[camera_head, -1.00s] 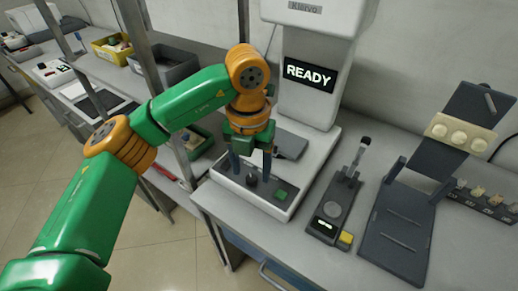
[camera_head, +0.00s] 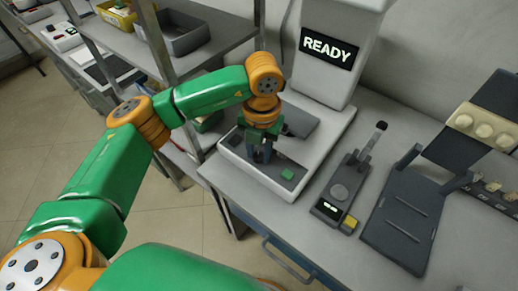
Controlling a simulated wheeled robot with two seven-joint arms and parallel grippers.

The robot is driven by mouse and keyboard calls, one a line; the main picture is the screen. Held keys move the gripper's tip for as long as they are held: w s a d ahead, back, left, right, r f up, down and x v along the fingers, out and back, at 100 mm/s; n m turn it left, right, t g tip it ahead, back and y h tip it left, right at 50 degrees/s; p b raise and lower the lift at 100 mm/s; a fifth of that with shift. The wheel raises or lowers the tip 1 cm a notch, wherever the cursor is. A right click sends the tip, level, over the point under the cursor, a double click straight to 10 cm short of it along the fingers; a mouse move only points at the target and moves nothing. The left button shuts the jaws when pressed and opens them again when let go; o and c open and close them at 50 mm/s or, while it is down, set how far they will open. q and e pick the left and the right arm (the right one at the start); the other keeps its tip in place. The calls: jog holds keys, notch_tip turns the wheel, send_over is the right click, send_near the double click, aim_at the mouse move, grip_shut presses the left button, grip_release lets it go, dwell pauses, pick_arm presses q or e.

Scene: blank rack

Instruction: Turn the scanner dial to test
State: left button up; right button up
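The scanner (camera_head: 325,140) is a white machine with a tall column and a screen (camera_head: 328,48) that reads READY. Its low front base carries a dark control strip with a green button (camera_head: 288,174). My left gripper (camera_head: 260,158) points down onto this strip, left of the green button. Its fingers are close together around the dark dial, which they mostly hide. The dial's marks and pointer cannot be read. My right gripper is not in view.
A dark handheld device with a lit display (camera_head: 329,208) and a yellow button lies right of the scanner. A dark stand (camera_head: 400,228) is farther right. A shelf with a grey bin (camera_head: 185,33) and a metal post are at the left.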

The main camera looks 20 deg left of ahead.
pick_arm(q)
grip_shut()
jog(key=m+b, duration=0.3)
jog(key=shift+f, duration=0.15)
jog(key=m+b, duration=0.2)
jog(key=m, duration=0.3)
jog(key=m+b, duration=0.2)
jog(key=m, duration=0.7)
jog(key=shift+a+m+b, duration=0.1)
jog(key=shift+m+b, duration=0.3)
dwell(0.4)
